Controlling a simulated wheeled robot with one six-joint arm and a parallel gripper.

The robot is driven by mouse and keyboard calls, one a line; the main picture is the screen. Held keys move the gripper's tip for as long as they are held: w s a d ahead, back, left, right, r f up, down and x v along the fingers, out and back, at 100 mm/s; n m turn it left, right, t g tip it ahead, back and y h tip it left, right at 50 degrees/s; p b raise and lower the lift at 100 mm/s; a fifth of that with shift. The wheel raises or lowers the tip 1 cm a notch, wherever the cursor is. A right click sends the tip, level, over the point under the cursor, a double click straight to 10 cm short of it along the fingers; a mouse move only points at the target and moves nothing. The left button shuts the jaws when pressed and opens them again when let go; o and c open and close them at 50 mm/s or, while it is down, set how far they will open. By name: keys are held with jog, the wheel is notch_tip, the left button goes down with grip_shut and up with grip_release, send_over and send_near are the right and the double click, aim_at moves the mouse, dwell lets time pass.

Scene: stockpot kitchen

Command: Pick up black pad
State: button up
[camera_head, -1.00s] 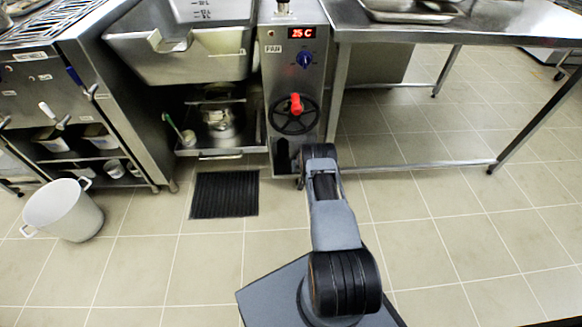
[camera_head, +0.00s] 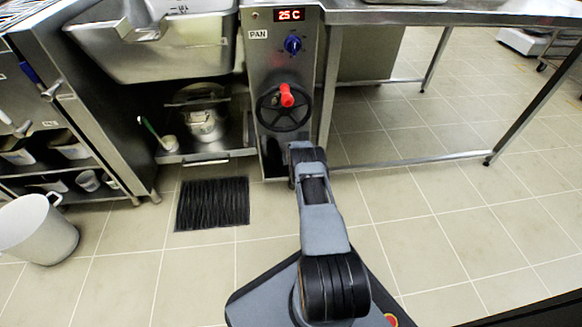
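The black pad (camera_head: 212,204) is a flat, ribbed, roughly square mat. It lies on the tiled floor in front of the tilting pan unit, left of my arm. My arm reaches forward from the bottom of the view toward the unit's control column, to the right of the pad. The end of my arm is hidden behind its own links, so my gripper does not show. Nothing covers the pad.
A white pot (camera_head: 38,230) stands on the floor at the left. A steel table (camera_head: 430,17) with a low crossbar is at the right. Floor around the pad's front is clear.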

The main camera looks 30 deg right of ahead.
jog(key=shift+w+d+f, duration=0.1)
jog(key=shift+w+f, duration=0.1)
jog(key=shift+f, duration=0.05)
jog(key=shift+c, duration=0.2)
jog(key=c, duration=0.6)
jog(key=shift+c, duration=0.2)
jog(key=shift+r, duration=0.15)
